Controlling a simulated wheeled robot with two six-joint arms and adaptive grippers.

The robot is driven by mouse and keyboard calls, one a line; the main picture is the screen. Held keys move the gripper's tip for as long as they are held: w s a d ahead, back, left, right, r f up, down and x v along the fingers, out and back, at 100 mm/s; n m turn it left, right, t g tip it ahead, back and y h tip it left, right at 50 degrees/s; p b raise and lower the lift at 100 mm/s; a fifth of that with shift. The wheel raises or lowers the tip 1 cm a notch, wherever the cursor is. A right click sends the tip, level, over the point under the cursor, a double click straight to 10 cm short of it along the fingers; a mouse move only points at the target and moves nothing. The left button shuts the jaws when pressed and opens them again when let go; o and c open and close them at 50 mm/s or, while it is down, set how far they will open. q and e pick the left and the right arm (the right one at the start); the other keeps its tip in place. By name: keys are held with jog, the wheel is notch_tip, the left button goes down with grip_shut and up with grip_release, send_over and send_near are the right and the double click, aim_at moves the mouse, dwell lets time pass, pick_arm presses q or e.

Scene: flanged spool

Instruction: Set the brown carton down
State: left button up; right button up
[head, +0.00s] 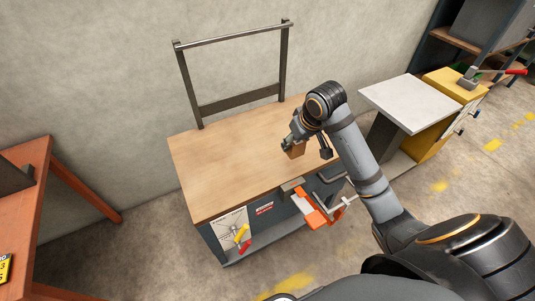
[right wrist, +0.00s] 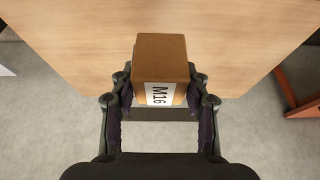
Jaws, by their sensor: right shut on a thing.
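The brown carton (right wrist: 161,56) with a white M16 label sits between the fingers of my right gripper (right wrist: 160,98) in the right wrist view. In the head view the right gripper (head: 290,142) is shut on the carton (head: 295,151) over the right part of the wooden workbench top (head: 225,165). Whether the carton touches the bench top, I cannot tell. The gripper hides part of the carton in the head view. My left gripper is not in view.
The bench top left of the carton is clear, with a metal frame (head: 235,104) at its back. An orange clamp (head: 313,207) is at its front edge. A grey-topped stand (head: 410,100) and yellow cabinet (head: 452,90) stand right; an orange table (head: 30,165) stands left.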

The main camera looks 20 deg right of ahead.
jog(key=shift+s+a+r, duration=0.1)
jog(key=shift+a+r, duration=0.05)
jog(key=w+d+f, duration=0.5)
jog(key=w+f, duration=0.1)
jog(key=w, duration=0.1)
jog(key=w+d+f, duration=0.3)
jog(key=shift+w+d+f, duration=0.25)
jog(key=shift+w+d, duration=0.05)
jog(key=shift+w, duration=0.1)
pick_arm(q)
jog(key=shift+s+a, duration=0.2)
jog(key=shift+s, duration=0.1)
pick_arm(e)
jog(key=shift+w+d+f, duration=0.15)
jog(key=shift+f, duration=1.7)
jog(key=o, duration=1.4)
jog(key=shift+f, duration=0.1)
pick_arm(q)
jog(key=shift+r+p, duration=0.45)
jog(key=shift+p, duration=0.05)
pick_arm(e)
jog(key=v, duration=1.2)
